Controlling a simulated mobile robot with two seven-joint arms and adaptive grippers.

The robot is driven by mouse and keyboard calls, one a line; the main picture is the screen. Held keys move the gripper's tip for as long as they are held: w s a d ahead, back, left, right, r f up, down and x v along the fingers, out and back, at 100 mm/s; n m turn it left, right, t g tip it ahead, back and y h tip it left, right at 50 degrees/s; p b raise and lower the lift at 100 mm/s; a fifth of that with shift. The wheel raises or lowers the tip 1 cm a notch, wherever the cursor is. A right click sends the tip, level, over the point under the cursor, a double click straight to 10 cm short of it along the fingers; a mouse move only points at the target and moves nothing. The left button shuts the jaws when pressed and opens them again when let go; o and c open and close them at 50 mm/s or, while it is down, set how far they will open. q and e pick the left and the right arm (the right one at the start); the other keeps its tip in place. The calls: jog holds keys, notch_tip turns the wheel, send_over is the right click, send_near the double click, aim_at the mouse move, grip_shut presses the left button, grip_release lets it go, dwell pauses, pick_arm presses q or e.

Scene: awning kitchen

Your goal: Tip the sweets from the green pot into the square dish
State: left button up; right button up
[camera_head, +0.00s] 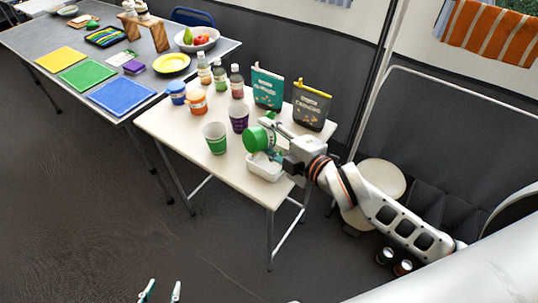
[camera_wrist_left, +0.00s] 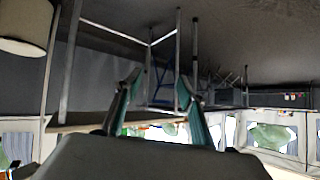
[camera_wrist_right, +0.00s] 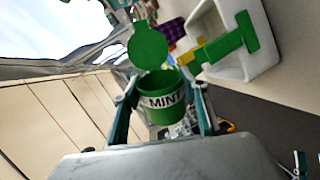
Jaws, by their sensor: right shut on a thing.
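The green pot (camera_head: 270,124) is held tilted above the square dish, its round lid swung open. In the right wrist view the pot (camera_wrist_right: 168,103) reads "MINT", with the lid (camera_wrist_right: 148,46) hanging off its rim. My right gripper (camera_head: 283,146) is shut on the pot; its fingers (camera_wrist_right: 165,118) lie on either side of it. The white square dish (camera_head: 264,172) stands near the small table's front edge and shows in the right wrist view (camera_wrist_right: 248,68) with green shapes across it. I cannot make out sweets for certain. My left gripper (camera_head: 160,291) is open and empty, low over the floor.
On the small table (camera_head: 185,133) stand a green cup (camera_head: 215,140), a purple cup (camera_head: 238,117), an orange jar (camera_head: 197,104), a blue jar (camera_head: 177,93), several bottles and two pouches (camera_head: 267,88). A round stool (camera_head: 380,178) stands right of the table.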

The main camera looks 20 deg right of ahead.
pick_arm(q)
jog(key=shift+w+a+f+b, duration=0.1)
jog(key=shift+w+b, duration=0.05)
jog(key=shift+b, duration=0.2)
pick_arm(e)
jog(key=shift+d+m, duration=0.15)
jog(key=shift+m, duration=0.15)
jog(key=shift+r, duration=0.1)
pick_arm(q)
jog(key=shift+f, duration=0.2)
dwell(0.3)
